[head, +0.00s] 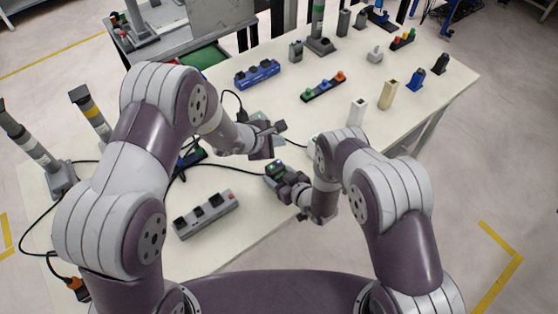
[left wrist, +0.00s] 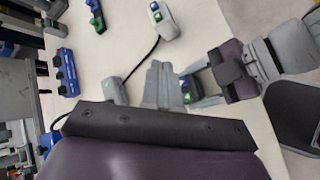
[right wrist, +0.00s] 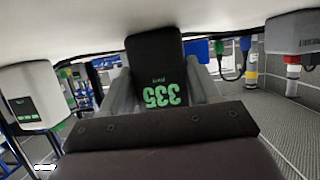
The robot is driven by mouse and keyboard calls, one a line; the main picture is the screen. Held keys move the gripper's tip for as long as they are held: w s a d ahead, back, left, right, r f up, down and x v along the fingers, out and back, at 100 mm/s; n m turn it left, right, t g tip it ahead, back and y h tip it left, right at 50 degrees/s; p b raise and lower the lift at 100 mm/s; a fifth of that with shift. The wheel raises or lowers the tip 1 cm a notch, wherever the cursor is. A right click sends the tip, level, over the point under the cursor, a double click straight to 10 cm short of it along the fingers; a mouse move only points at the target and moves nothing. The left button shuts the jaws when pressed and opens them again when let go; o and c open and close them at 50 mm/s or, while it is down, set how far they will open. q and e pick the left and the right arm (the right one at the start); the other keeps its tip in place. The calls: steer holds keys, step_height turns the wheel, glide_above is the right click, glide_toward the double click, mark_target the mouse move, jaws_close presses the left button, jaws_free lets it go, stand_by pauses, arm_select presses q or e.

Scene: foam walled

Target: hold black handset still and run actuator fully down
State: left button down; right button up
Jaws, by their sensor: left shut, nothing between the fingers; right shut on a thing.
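The black handset (head: 275,169) has green buttons on top and is held by my right gripper (head: 284,178). In the right wrist view the handset (right wrist: 155,65) stands between the fingers, showing a green label "335". It also shows in the left wrist view (left wrist: 190,88). My left gripper (head: 277,138) is shut and empty, a little beyond the handset; its closed fingers (left wrist: 160,82) appear beside the handset, and I cannot tell whether they touch. Column actuators stand on the table: a yellow-banded one (head: 91,113), a grey one (head: 37,152) and a green-banded one (head: 318,28). I cannot tell which belongs to the handset.
A grey switch box (head: 206,213) lies front left, and a blue one (head: 257,73) at the back. A coloured-button strip (head: 323,87), a white block (head: 356,112) and a beige block (head: 387,94) stand right. A white handset (left wrist: 163,20) lies nearby. Black cables cross the table.

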arm_select(q)
glide_above(277, 166)
steer(key=shift+f, duration=3.25)
steer(key=shift+f, duration=0.1)
steer(key=shift+f, duration=0.3)
steer(key=shift+f, duration=0.45)
stand_by(1.3)
steer(key=shift+r, duration=0.15)
stand_by(1.0)
steer(key=shift+r, duration=0.75)
steer(key=shift+r, duration=2.5)
